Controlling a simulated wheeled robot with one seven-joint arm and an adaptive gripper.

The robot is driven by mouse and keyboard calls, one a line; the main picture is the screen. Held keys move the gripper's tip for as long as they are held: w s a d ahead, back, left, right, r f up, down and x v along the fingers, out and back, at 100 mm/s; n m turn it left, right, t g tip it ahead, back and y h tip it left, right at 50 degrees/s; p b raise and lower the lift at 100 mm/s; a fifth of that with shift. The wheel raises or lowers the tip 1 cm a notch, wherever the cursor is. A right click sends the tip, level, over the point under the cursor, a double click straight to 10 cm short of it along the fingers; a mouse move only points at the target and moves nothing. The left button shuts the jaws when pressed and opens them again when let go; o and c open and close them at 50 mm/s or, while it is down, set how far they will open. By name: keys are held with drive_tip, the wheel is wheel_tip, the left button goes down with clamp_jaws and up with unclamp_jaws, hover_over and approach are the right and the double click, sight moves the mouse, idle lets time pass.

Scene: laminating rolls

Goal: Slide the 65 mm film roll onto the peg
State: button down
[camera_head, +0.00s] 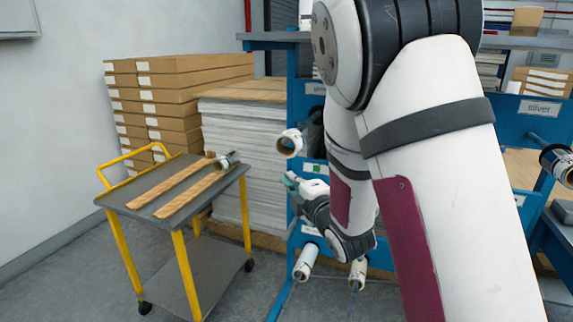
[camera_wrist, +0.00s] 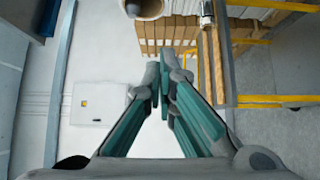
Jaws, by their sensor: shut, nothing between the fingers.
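A film roll (camera_head: 290,143) with a pale core sticks out from the left post of the blue rack, end toward me. In the wrist view a cream roll end (camera_wrist: 150,9) shows at the top edge, with a dark round tip in front of it. Another roll (camera_head: 228,160), silvery, lies on the cart by the wooden strips; it also shows in the wrist view (camera_wrist: 207,14). I cannot read which roll is 65 mm. My gripper (camera_head: 290,182) is just below the rack's roll, apart from it. Its teal fingers (camera_wrist: 163,75) are together and empty.
The yellow-framed cart (camera_head: 133,208) stands at left with two wooden strips (camera_head: 172,188) on top. Stacked boxes (camera_head: 180,85) and sheets (camera_head: 245,130) stand behind it. The blue rack (camera_head: 300,95) holds lower rolls (camera_head: 306,262) and a right-hand roll (camera_head: 557,165). My arm hides the rack's middle.

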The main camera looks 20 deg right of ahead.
drive_tip(key=w+d, duration=0.1)
drive_tip(key=w, duration=1.1)
drive_tip(key=shift+w, duration=0.15)
